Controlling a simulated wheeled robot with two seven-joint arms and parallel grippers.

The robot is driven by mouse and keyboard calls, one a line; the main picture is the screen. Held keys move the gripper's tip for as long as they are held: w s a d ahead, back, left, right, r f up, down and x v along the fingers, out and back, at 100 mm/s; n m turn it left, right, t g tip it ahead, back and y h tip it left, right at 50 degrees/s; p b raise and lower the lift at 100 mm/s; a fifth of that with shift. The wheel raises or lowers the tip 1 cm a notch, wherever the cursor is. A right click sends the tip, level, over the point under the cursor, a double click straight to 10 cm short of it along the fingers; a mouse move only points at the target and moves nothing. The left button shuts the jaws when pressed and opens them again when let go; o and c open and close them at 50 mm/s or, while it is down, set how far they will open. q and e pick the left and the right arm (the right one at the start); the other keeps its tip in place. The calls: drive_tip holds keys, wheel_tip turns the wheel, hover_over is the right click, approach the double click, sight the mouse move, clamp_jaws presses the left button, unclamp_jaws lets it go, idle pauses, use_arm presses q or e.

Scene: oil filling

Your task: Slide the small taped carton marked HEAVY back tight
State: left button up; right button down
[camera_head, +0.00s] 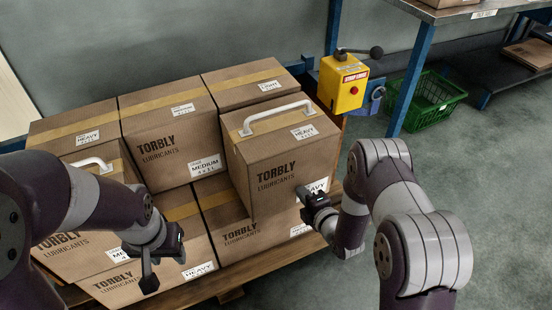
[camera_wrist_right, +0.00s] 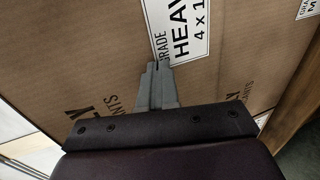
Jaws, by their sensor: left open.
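The taped brown carton (camera_head: 270,175) marked TORBLY LUBRICANTS sits in the upper layer at the right, with a white handle on top. Its front stands forward of the carton to its left. Its HEAVY label (camera_wrist_right: 185,35) shows in the right wrist view; in the head view my gripper partly covers it. My right gripper (camera_head: 305,195) is at the lower right of its front face. The grey fingers (camera_wrist_right: 158,85) look closed together, with tips at the cardboard beside the label; firm contact cannot be told. My left gripper (camera_head: 148,268) is open and empty in front of the lower left cartons.
A MEDIUM carton (camera_head: 165,145) and a LIGHT carton (camera_head: 245,82) stand behind. More HEAVY cartons are at the left and below, on a wooden pallet (camera_head: 285,262). A yellow switch box (camera_head: 343,85), a green crate (camera_head: 425,100) and a blue-legged table (camera_head: 410,80) stand at the right.

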drive_tip(key=shift+w, duration=0.15)
drive_tip(key=s, duration=0.1)
drive_tip(key=s+d, duration=0.1)
drive_tip(key=shift+s+p, duration=0.35)
idle(0.7)
idle(0.4)
